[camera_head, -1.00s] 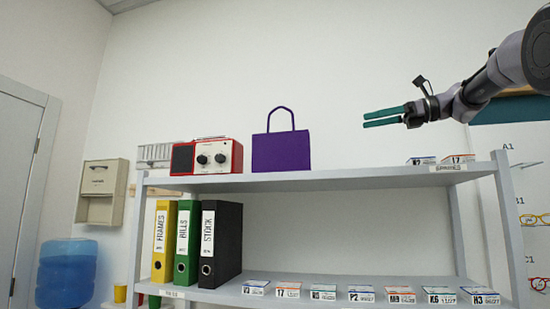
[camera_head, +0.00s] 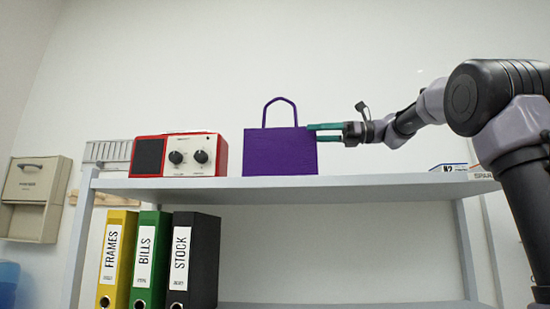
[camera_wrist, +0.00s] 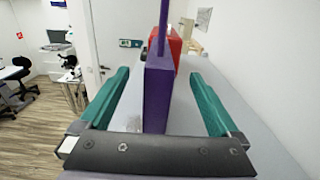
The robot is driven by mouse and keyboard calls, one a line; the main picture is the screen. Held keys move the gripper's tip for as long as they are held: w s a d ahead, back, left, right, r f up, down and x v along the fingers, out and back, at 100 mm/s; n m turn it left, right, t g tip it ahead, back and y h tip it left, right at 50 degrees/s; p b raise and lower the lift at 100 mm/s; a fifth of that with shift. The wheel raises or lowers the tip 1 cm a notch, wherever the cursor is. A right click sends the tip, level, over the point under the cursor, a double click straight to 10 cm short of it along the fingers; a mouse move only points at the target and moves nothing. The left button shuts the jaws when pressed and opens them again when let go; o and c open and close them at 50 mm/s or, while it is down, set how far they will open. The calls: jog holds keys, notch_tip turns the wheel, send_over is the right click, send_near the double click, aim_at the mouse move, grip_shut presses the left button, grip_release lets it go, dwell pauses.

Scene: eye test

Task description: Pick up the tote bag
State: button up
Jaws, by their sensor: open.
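The purple tote bag (camera_head: 280,152) stands upright on the top shelf, its loop handle pointing up. In the wrist view the bag (camera_wrist: 158,95) shows edge-on between the two teal fingers, with a gap on each side. My gripper (camera_head: 325,133) is at the bag's right edge in the head view, at about the height of its upper part. My gripper (camera_wrist: 160,100) is open and its fingers lie on either side of the bag. The head view does not show clearly how far the fingers reach along the bag.
A red and white radio (camera_head: 180,155) stands on the top shelf (camera_head: 380,187) just left of the bag. Small boxes (camera_head: 450,168) lie at the shelf's right end. Binders (camera_head: 193,260) stand on the lower shelf.

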aim_at(290, 135)
jog(key=a, duration=0.7)
jog(key=shift+a+f, duration=0.2)
jog(key=shift+a, duration=0.2)
grip_shut()
